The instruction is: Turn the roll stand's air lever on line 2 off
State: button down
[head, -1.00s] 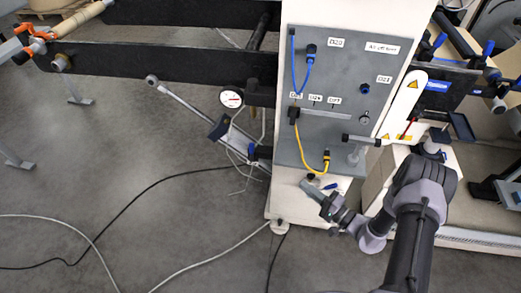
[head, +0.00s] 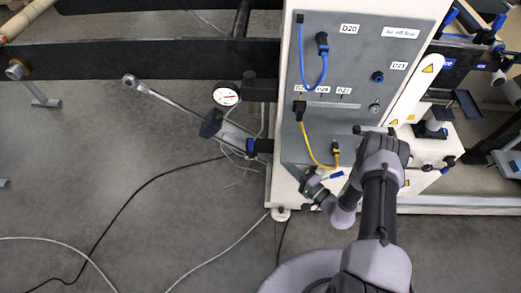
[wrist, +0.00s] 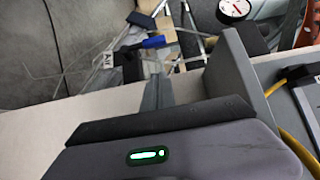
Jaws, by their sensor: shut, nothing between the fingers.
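A small blue lever handle (head: 250,146) shows at the left edge of the white roll stand, beside a black block, below a round gauge (head: 226,96). In the wrist view a blue handle (wrist: 153,42) sticks out beside a black block with a white tag, beyond my fingertips. In the head view my gripper (head: 299,174) is low at the stand's front.
The grey panel (head: 345,60) carries a blue cable (head: 308,84) and a yellow cable (head: 312,148). A long metal bar (head: 165,96) juts left from the stand. Cables cross the open floor at left.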

aim_at(252, 148)
jog(key=w+a+b, duration=0.4)
jog(key=w+a, duration=0.2)
jog(key=a, duration=0.4)
jog(key=shift+w, duration=0.2)
